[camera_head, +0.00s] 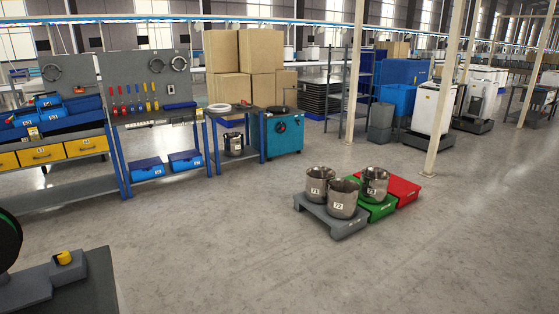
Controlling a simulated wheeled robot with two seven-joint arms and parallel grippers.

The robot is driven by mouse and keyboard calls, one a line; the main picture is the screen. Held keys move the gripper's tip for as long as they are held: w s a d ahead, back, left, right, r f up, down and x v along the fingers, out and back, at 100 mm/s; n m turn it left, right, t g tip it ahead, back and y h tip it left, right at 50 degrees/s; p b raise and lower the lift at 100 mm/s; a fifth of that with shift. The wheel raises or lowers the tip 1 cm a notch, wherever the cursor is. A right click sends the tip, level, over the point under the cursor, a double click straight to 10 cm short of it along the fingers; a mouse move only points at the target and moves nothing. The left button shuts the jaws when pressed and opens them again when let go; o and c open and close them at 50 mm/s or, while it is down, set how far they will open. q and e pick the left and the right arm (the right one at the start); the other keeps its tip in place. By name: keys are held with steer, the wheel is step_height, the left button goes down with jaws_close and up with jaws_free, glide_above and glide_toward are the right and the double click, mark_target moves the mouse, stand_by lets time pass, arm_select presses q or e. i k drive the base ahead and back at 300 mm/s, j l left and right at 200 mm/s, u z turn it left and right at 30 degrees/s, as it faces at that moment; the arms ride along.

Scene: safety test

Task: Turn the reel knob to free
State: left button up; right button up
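A yellow knob (64,257) sits on a small grey block on a dark stand (92,285) at the lower left. The knob's pointer and any markings are too small to read, so its setting cannot be told. The edge of a black reel (8,240) with a green rim shows at the left border, left of the knob. Most of the reel is cut off by the picture edge. Neither of my grippers is in view. Nothing touches the knob in this view.
Grey, green and red platforms stand on the floor at the centre right; metal pots (343,198) stand on the grey and green ones. A workbench with a pegboard (150,85) and a teal cabinet (277,133) stand behind. The floor right of the stand is clear.

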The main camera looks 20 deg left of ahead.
mark_target(64, 257)
steer(key=i+u, duration=0.15)
steer(key=u, duration=0.35)
steer(key=i+u, duration=0.15)
steer(key=u, duration=0.3)
steer(key=i+l+u, duration=0.1)
steer(key=u, duration=0.4)
steer(key=i+l+u, duration=0.1)
steer(key=l+u, duration=0.15)
steer(key=u, duration=0.2)
steer(key=i+l+u, duration=0.1)
steer(key=u, duration=0.4)
